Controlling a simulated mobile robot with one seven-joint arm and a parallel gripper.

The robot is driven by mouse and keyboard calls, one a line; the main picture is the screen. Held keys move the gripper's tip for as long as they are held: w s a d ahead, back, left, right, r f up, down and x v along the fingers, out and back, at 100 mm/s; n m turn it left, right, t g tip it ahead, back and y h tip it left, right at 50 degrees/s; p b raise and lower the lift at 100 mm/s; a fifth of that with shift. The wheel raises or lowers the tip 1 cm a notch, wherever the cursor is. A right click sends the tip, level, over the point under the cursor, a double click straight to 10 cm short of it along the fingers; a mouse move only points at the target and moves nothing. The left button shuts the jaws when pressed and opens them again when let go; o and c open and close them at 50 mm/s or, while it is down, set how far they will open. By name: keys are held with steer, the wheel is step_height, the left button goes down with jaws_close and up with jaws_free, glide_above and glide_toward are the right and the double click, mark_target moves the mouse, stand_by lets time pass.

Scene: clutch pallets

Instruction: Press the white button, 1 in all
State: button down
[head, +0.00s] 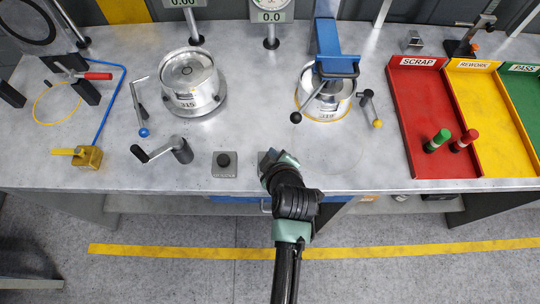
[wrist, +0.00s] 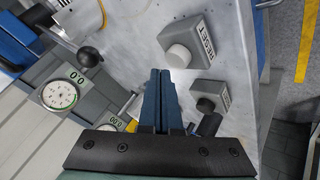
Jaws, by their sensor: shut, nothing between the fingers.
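The white button (wrist: 178,56) is a round cap on a grey box (wrist: 196,38) marked RESET in the wrist view. In the head view that box is mostly hidden behind my gripper (head: 268,158), and the white cap cannot be made out. My gripper is shut and empty. In the wrist view its blue fingertips (wrist: 160,74) lie just beside the white button, pointing toward the bench; I cannot tell whether they touch it. A second grey box with a dark button (wrist: 205,104) stands close by, and also shows in the head view (head: 223,161).
A black crank handle (head: 165,150) stands left of the boxes. Two round metal fixtures stand behind, the left one (head: 193,85) and the right one (head: 326,100) under a blue clamp (head: 335,50). A red SCRAP tray (head: 405,120) is at the right.

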step_height(320, 180, up, 5)
steer(key=p, duration=0.4)
steer(key=shift+f, duration=0.1)
stand_by(0.7)
